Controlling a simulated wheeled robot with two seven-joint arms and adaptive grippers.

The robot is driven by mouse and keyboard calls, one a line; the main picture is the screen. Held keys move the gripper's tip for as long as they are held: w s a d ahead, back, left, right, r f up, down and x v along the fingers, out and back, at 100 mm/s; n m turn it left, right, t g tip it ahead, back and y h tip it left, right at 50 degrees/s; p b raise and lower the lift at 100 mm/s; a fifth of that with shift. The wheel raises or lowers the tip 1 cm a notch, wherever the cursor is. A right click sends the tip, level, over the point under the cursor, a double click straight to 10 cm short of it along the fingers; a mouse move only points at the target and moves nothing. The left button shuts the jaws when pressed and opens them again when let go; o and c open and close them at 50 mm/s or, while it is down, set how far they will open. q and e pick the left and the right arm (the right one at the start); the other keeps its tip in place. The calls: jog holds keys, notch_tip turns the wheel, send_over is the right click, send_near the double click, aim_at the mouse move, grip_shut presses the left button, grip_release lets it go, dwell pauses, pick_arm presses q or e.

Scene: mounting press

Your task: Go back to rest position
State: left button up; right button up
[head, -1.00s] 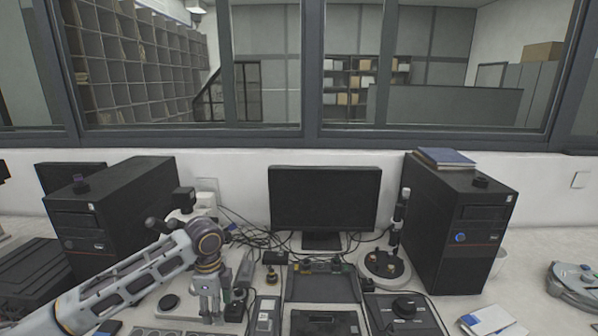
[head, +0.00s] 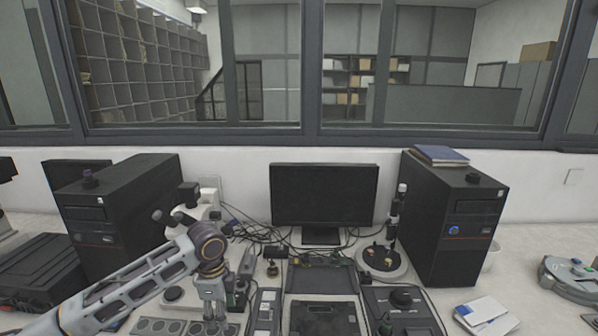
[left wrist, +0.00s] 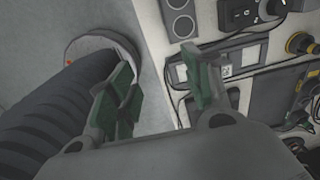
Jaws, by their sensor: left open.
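My left gripper (head: 215,322) hangs fingers-down above the front left part of the bench, below the wrist joint of my grey arm. In the left wrist view its two green-padded fingers (left wrist: 158,78) stand apart with nothing between them. A pale clear surface shows behind the gap, with bench equipment to the right. In the head view the fingertips are small and overlap the devices behind them. My right gripper is in neither view.
Behind the gripper stand a microscope (head: 196,208) and a black monitor (head: 324,194). Black computer towers stand left (head: 130,215) and right (head: 452,222). A panel with round buttons (head: 160,326), a black tray (head: 320,278) and a dial box (head: 402,308) crowd the front.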

pick_arm(q)
jog(key=shift+s+d+f+n+t+h, duration=1.2)
jog(key=shift+s+d+f+n, duration=1.5)
jog(key=shift+s+d+f, duration=2.1)
jog(key=s+a+f+n+t+y, duration=0.1)
jog(key=s+a+f+n+y, duration=0.15)
jog(key=s+a+n, duration=0.95)
jog(key=s+f+m+g, duration=0.1)
jog(key=s+f, duration=0.2)
jog(key=f, duration=3.1)
jog(key=s+a+f, duration=0.2)
jog(key=s+f, duration=0.7)
jog(key=s, duration=0.2)
jog(key=s+a+f+g, duration=0.1)
jog(key=s+f, duration=0.9)
jog(key=s, duration=0.1)
jog(key=shift+s+a+f+g, duration=0.25)
jog(key=shift+a+f+g, duration=0.05)
jog(key=shift+a, duration=0.05)
